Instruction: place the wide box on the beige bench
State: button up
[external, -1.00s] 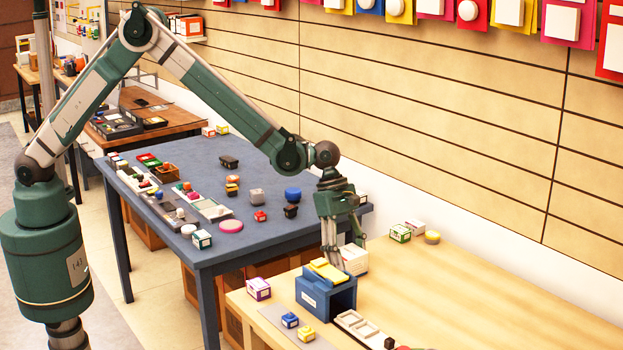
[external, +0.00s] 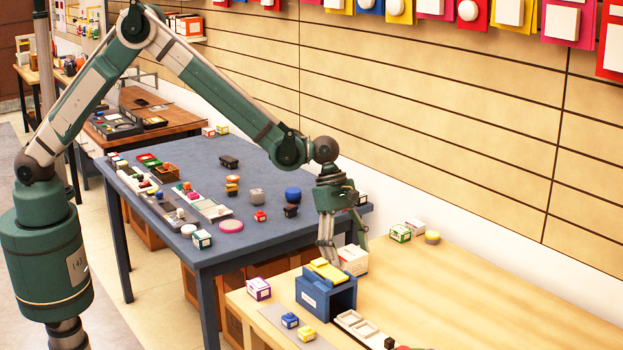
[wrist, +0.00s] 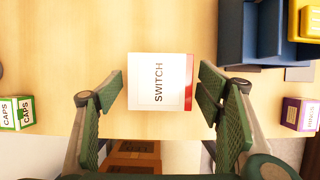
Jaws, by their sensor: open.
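A white box with a red side, labelled SWITCH, looks like the wide box (wrist: 160,82). In the external view the white box (external: 354,259) stands on the beige bench (external: 470,290) near its left end, behind a blue bin. My gripper (wrist: 162,88) is open, with one finger on each side of the box and a visible gap to each. In the external view my gripper (external: 346,252) points down at the box, and its near finger partly covers it. The fingers hold nothing.
The blue bin (external: 312,296) with yellow pieces stands close to the box. A purple-white box (external: 258,289) is at the bench's left edge. Green-white box (external: 400,233) lies toward the wall. The blue-grey table (external: 215,255) adjoins. The bench's right side has free room.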

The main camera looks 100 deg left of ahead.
jog(key=p+v, duration=0.1)
jog(key=v, duration=0.9)
jog(key=shift+r, duration=0.3)
jog(key=shift+s, duration=0.1)
jog(key=s+d+r+m+t+y, duration=0.1)
jog(key=s+d+r+m, duration=0.1)
jog(key=s+r+m, duration=0.7)
jog(key=s+d+r+m+t+y, duration=0.1)
jog(key=s+d+r+m, duration=0.15)
jog(key=s+r, duration=1.1)
jog(key=s+f+m+t, duration=0.1)
jog(key=s+m, duration=0.6)
jog(key=s, duration=0.9)
jog(key=s+f+m+t+y, duration=0.1)
jog(key=s+f+m, duration=0.2)
jog(key=s+m, duration=0.5)
jog(key=s, duration=0.9)
jog(key=shift+s+d+f, duration=0.15)
jog(key=shift+s+d, duration=0.2)
